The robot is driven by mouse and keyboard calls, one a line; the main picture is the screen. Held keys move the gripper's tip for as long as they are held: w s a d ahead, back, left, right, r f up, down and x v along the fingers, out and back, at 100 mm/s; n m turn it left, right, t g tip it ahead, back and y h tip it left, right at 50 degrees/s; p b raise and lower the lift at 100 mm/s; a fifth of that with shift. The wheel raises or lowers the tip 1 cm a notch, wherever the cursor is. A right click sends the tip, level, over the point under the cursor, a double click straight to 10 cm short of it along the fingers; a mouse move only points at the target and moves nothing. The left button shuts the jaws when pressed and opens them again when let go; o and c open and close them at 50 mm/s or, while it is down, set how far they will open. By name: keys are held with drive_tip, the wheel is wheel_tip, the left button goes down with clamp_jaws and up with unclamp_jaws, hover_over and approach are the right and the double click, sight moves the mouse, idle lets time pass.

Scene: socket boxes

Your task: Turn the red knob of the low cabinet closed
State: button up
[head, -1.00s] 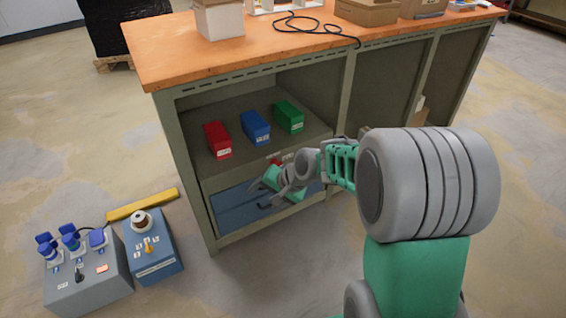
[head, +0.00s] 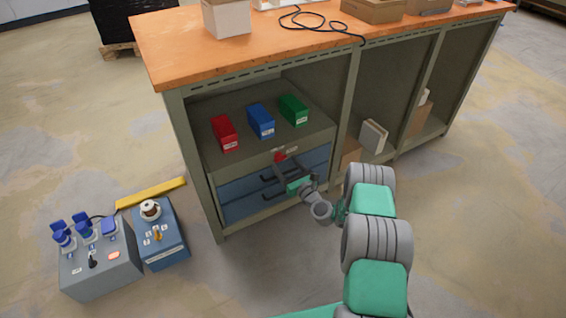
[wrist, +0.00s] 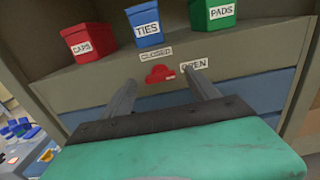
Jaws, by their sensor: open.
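The red knob (head: 280,157) is on the front of the low cabinet (head: 235,185), just above the blue drawers. In the wrist view the knob (wrist: 159,74) lies between and beyond my two fingertips. A "CLOSED" label (wrist: 156,53) is above it and an "OPEN" label (wrist: 194,65) to its right. The knob's grip looks roughly sideways, with a small light mark near its right end. My gripper (wrist: 162,82) is open, its fingers apart on either side of the knob; I cannot tell whether they touch it. In the head view my gripper (head: 286,163) partly covers the knob.
Red (head: 225,133), blue (head: 261,121) and green (head: 294,110) bins stand on the shelf above the knob. Blue drawers (head: 240,206) with dark handles are below. A grey socket box (head: 100,272) and a blue box (head: 162,238) stand on the floor at left.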

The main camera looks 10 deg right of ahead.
sight(281, 159)
drive_tip(key=shift+x, duration=1.25)
drive_tip(key=c, duration=1.4)
drive_tip(key=shift+o, duration=0.2)
drive_tip(key=shift+n+b, duration=0.4)
drive_tip(key=n+b, duration=0.2)
drive_tip(key=n, duration=0.1)
drive_tip(key=shift+f+n, duration=0.15)
drive_tip(key=shift+n, duration=0.15)
drive_tip(key=n+b, duration=0.2)
drive_tip(key=n, duration=0.2)
drive_tip(key=shift+a+b, duration=0.15)
drive_tip(key=shift+b, duration=0.15)
drive_tip(key=n+b, duration=0.2)
drive_tip(key=n, duration=0.3)
drive_tip(key=shift+f+n+b, duration=0.1)
drive_tip(key=shift+n+b, duration=1.25)
drive_tip(key=shift+n, duration=0.95)
